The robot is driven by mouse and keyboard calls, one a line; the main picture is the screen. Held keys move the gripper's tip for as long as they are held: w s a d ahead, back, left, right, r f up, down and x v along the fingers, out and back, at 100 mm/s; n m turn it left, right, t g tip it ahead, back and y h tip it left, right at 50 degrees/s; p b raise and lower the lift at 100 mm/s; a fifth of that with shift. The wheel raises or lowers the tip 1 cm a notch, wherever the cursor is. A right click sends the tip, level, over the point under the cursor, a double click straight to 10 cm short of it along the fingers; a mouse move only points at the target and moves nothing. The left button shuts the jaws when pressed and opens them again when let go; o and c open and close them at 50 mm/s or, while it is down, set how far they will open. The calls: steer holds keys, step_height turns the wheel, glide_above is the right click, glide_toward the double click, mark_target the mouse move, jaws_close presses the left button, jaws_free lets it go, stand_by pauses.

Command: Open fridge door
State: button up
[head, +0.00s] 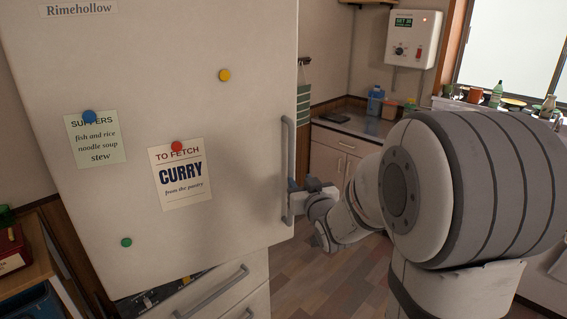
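The fridge door (235,130) is a large pale panel filling the left of the head view. Its grey vertical handle (287,140) runs along the right edge. My gripper (294,186) is at the lower half of the handle, coming from the right. Its dark fingertips overlap the bar in the picture. They are small, so whether they are closed around it cannot be made out.
Below the door is a drawer with a slanted handle (212,292); a dark strip with small coloured items (165,289) shows above its front. A counter (350,122) and cabinet (335,161) stand behind my arm. Wooden floor (318,270) is clear below.

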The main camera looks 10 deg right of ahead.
mark_target(291, 167)
steer(key=shift+w+a+r+t, duration=0.15)
steer(key=shift+w+r, duration=0.1)
steer(key=shift+w, duration=0.15)
steer(key=shift+w+a+r+t, duration=0.1)
steer(key=shift+w+r+t, duration=0.1)
steer(key=shift+w, duration=0.2)
steer(key=w, duration=0.2)
steer(key=w+p, duration=0.1)
steer(key=w, duration=0.1)
steer(key=w+p, duration=0.1)
steer(key=w, duration=0.1)
steer(key=shift+w+a, duration=0.35)
steer(key=shift+a, duration=0.05)
jaws_close()
steer(key=shift+a+f, duration=0.1)
